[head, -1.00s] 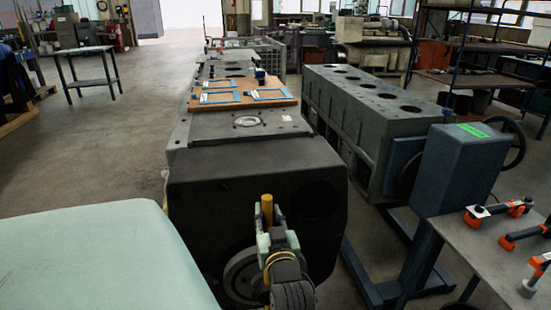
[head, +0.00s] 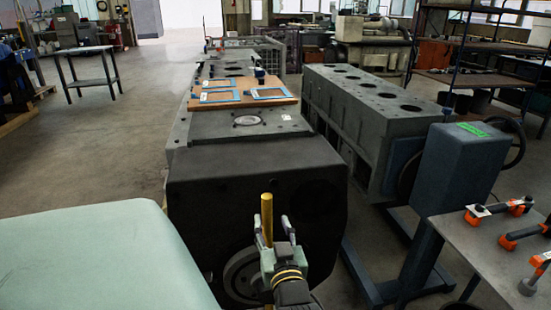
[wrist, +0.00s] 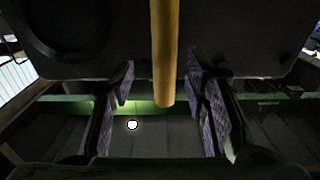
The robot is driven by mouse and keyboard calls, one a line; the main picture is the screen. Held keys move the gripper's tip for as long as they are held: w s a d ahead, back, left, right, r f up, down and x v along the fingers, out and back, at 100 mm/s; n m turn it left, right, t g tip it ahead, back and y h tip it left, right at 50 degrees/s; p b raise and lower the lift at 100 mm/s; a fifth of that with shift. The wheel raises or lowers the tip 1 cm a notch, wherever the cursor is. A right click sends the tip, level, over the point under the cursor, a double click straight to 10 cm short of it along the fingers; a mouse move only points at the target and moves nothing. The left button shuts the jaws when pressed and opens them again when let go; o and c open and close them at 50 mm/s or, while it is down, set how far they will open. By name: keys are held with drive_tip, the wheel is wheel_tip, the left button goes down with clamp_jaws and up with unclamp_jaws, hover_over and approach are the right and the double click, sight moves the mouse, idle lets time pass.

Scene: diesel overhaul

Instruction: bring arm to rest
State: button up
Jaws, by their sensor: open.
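My gripper (head: 273,222) is in the lower middle of the head view, in front of the dark end face of the near engine block (head: 200,205). Its two fingers stand apart and point upward in the picture. A yellow rod (head: 267,210) stands upright by the left finger. In the wrist view the rod (wrist: 164,45) comes down from the top edge and its end shows between the open fingers (wrist: 160,82). Clear gaps show on both sides of the rod there. What holds the rod is not clear.
A second engine block (head: 370,110) stands on a blue stand (head: 460,170) to the right. A grey table (head: 490,255) with orange-marked tools is at the lower right. A wooden board (head: 242,101) with blue gaskets lies on the near block. Open floor (head: 80,150) lies left.

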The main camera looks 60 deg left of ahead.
drive_tip(key=shift+v, duration=1.1)
